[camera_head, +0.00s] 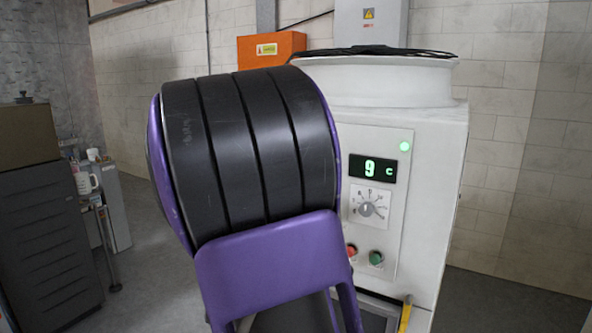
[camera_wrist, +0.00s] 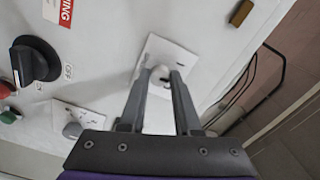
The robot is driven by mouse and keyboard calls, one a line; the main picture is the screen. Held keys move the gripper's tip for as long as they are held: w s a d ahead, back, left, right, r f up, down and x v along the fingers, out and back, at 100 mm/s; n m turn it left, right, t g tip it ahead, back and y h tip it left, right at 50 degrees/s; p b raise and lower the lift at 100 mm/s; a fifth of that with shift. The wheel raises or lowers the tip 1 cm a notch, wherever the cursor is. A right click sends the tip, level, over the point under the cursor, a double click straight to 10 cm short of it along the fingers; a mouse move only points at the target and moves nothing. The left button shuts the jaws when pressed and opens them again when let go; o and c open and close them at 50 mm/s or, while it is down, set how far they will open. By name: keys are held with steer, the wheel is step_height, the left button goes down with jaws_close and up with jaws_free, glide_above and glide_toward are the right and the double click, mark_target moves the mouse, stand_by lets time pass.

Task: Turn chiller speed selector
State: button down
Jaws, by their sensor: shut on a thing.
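My gripper (camera_wrist: 161,82) reaches up from the bottom of the wrist view, its two grey fingers on either side of a small pale knob (camera_wrist: 158,73). The knob sits on a tilted white plate (camera_wrist: 154,50) on a white panel, and the fingers are shut on it. Its pointer and markings are hidden or too small to read. In the head view, my purple and black arm hides the gripper. There the white machine (camera_head: 428,190) shows a dial selector (camera_head: 366,209) with a grey knob below a green display (camera_head: 379,169) reading 9 C.
Near the gripper are a second grey knob (camera_wrist: 72,130), a large black rotary switch (camera_wrist: 35,62) and a green button (camera_wrist: 9,117). A cable (camera_wrist: 262,98) runs at the right. The head view shows red (camera_head: 351,250) and green buttons (camera_head: 376,258), and a dark cabinet (camera_head: 45,215) at left.

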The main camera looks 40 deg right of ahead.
steer(key=shift+m+b, duration=0.3)
steer(key=shift+m, duration=0.3)
steer(key=c, duration=0.6)
jaws_free()
steer(key=p+v, duration=0.1)
steer(key=v, duration=1.6)
steer(key=shift+a, duration=0.2)
steer(key=shift+s, duration=0.1)
